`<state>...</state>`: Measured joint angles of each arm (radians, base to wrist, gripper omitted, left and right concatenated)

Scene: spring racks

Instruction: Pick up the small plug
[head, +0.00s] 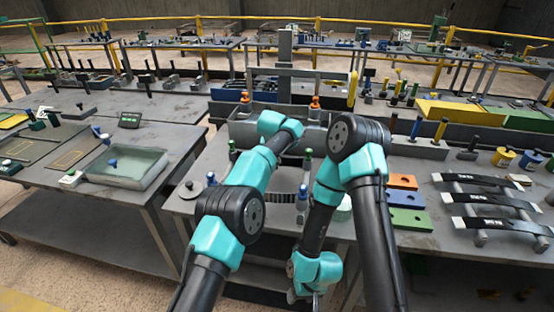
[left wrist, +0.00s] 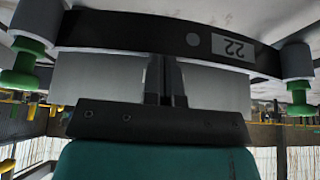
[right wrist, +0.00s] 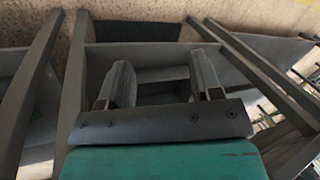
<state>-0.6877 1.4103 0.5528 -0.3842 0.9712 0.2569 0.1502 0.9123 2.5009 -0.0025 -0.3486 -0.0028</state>
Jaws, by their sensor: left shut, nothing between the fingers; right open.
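I cannot tell for sure which thing is the small plug. My left gripper is shut and empty in the left wrist view (left wrist: 166,85), close by a dark curved strip (left wrist: 130,33) labelled 22. The strip runs between two posts with green knobs (left wrist: 22,78), (left wrist: 299,95). In the head view my left arm hides this gripper's fingertips. My right gripper (head: 308,292) hangs low at the front of the middle table. In the right wrist view its fingers (right wrist: 162,82) are open and empty, among grey frame bars with floor beyond.
Blue-topped posts (head: 303,193) and another dark strip stand on the middle table. Orange knobs (head: 315,102) are at its back. Coloured blocks (head: 405,198) and a rack of dark strips (head: 485,198) lie right. A glass tray (head: 126,168) is on the left table.

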